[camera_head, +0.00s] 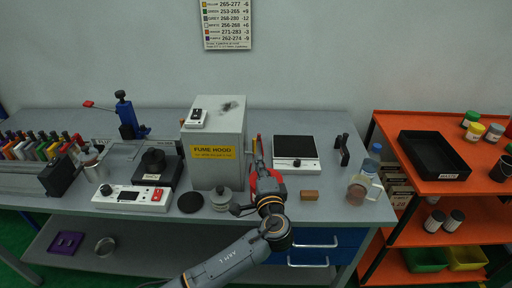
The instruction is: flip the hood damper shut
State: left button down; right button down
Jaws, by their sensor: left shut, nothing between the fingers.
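The fume hood (215,162) is a grey box on the bench with a yellow "FUME HOOD" label (215,152) on its front. A small white unit with a black part (197,117) sits on its top. My left gripper (257,160) is shut and empty, close beside the hood's right side. My arm comes up from the bottom to it. Red parts show around the gripper; I cannot tell whether they belong to it or to the hood. The damper itself is not clearly made out, and I cannot tell its position or whether the gripper touches it. My right gripper is not in view.
Round weights (221,198) and a dark disc (190,202) lie before the hood. Bottles (358,190) stand near the bench's right end. An orange shelf cart (425,180) stands beyond.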

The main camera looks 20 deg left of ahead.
aim_at(255, 144)
pick_arm(q)
jog(key=p+x, duration=0.1)
jog(key=x, duration=0.3)
jog(key=shift+w+a+r, duration=0.15)
jog(key=shift+w+a, duration=0.05)
jog(key=shift+w, duration=0.15)
jog(key=shift+x, duration=0.75)
